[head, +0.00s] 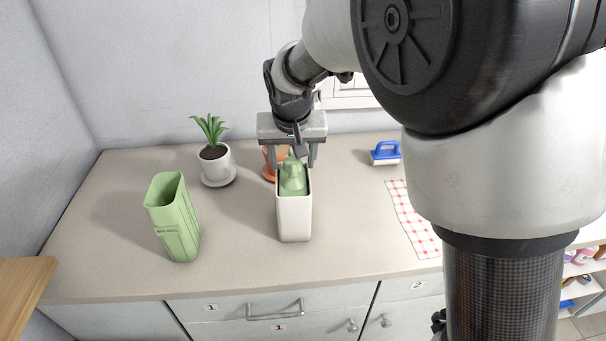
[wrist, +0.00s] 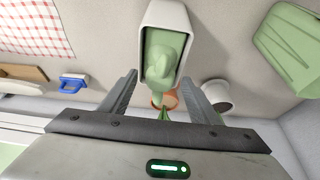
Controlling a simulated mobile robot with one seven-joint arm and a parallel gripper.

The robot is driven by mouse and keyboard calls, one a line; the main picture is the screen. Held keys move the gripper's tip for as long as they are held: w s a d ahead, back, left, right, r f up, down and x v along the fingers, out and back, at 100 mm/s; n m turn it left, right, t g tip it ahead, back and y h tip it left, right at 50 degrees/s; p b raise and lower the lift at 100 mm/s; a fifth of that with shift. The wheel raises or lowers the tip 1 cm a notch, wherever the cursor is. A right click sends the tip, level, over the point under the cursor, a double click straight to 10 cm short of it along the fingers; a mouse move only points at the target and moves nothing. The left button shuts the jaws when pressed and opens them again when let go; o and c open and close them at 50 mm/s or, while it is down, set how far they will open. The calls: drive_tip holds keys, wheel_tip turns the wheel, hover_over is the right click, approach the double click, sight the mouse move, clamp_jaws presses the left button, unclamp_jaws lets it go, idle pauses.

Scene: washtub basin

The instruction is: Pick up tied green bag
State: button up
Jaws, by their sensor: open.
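The tied green bag (head: 292,180) sits inside a white bin (head: 294,220) on the counter, with its knotted top sticking up above the rim. In the wrist view the bag (wrist: 162,55) fills the mouth of the bin (wrist: 176,14). My gripper (head: 294,164) is open above and behind the bin, fingers pointing down. In the wrist view the two fingers of my gripper (wrist: 160,92) stand apart on either side of the bag's knot end. Nothing is held between them. The lower part of the bag is hidden by the bin walls.
An empty-looking green bin (head: 175,218) stands left on the counter (head: 240,262). A potted plant in a white pot (head: 215,165) is behind it. An orange pot (head: 269,165) is close behind the white bin. A blue-handled brush (head: 385,153) and checkered cloth (head: 411,220) lie right.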

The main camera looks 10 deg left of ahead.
drive_tip(key=shift+x, duration=0.9)
drive_tip(key=shift+r, duration=0.1)
clamp_jaws()
drive_tip(key=shift+r, duration=0.15)
